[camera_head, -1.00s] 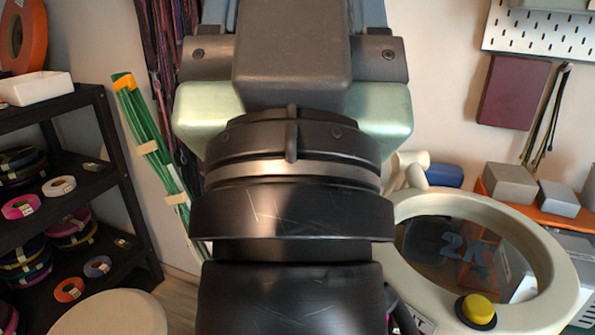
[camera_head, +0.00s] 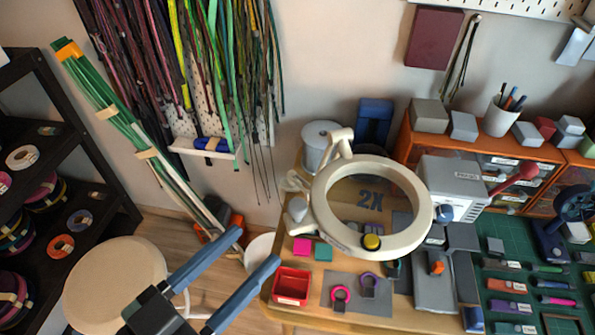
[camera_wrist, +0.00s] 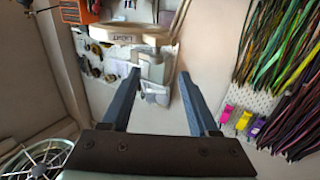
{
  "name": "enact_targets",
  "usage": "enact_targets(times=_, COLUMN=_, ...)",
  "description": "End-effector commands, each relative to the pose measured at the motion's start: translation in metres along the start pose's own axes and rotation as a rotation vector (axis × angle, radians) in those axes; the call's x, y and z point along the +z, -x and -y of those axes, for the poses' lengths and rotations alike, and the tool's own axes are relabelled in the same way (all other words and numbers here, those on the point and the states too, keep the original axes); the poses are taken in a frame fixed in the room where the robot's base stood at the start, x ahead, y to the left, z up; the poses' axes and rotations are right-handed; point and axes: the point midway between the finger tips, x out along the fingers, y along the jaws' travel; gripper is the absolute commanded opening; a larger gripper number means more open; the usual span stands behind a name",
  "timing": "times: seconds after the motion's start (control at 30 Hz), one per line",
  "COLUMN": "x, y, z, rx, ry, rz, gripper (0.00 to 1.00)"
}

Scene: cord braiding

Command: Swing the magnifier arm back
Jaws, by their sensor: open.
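A red tray (camera_head: 291,286) and a grey mat (camera_head: 345,306) lie on the near table. A grey device (camera_head: 455,185) stands close right of the ring. Hanging cords (camera_head: 185,60), a round stool (camera_head: 115,285) and a black shelf (camera_head: 105,190) are at the left.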

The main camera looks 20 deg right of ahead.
Motion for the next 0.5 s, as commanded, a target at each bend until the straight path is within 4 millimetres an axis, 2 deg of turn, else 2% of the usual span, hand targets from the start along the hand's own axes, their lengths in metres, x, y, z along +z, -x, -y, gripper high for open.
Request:
enact_targets(times=0.17, x=-0.003, y=-0.004, z=-0.007, rx=0.027, ry=-0.005, rz=-0.018, gripper=0.61)
enact_targets(times=0.27, x=-0.004, y=-0.019, z=-0.008, rx=0.030, ry=-0.004, rz=-0.017, gripper=0.61)
enact_targets(times=0.5, x=-0.007, y=-0.070, z=-0.009, rx=0.029, ry=-0.003, rz=-0.017, gripper=0.61)
